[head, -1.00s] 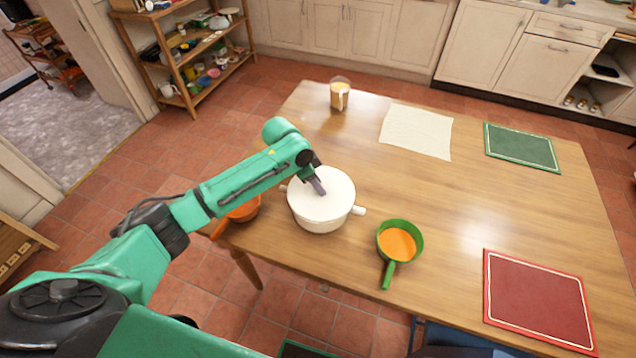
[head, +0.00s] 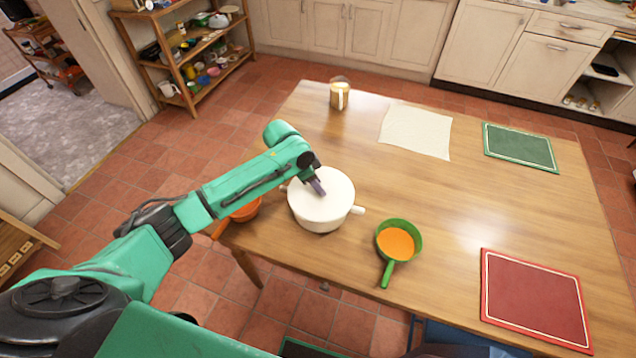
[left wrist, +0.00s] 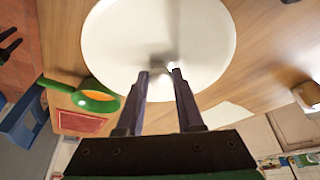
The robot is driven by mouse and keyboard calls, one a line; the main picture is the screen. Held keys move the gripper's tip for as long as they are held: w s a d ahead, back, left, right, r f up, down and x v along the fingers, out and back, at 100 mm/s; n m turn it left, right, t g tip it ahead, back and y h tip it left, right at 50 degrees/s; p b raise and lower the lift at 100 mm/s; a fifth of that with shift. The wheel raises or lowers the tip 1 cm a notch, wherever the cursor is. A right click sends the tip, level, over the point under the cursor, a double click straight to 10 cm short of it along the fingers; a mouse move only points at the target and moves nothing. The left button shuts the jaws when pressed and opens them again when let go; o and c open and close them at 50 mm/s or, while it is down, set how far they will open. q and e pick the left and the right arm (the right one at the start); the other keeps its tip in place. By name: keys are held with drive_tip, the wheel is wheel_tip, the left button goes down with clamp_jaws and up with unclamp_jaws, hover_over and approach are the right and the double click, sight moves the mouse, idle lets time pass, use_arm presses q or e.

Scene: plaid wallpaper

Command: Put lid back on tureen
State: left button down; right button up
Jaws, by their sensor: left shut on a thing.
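The white tureen (head: 318,221) stands on the wooden table, left of the green pan, with a handle showing at its right side. The white lid (head: 335,190) sits over the tureen's top; whether it is fully seated I cannot tell. In the left wrist view the lid (left wrist: 130,35) is a large white disc with a small knob. My left gripper (head: 320,189) is over the lid's middle, its fingers shut on the knob. It also shows in the left wrist view (left wrist: 161,73), fingertips at the knob. My right gripper is not in view.
A green pan with orange contents (head: 397,243) stands right of the tureen. An orange pan (head: 246,212) is partly hidden behind my arm. The table's middle is clear.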

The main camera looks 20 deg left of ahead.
use_arm(q)
unclamp_jaws()
idle(0.5)
drive_tip(key=shift+r, duration=0.1)
wheel_tip(320, 180, up, 7)
drive_tip(key=p, duration=0.7)
drive_tip(key=shift+p, duration=0.3)
drive_tip(key=shift+c, duration=0.6)
clamp_jaws()
drive_tip(key=shift+f, duration=0.25)
idle(0.4)
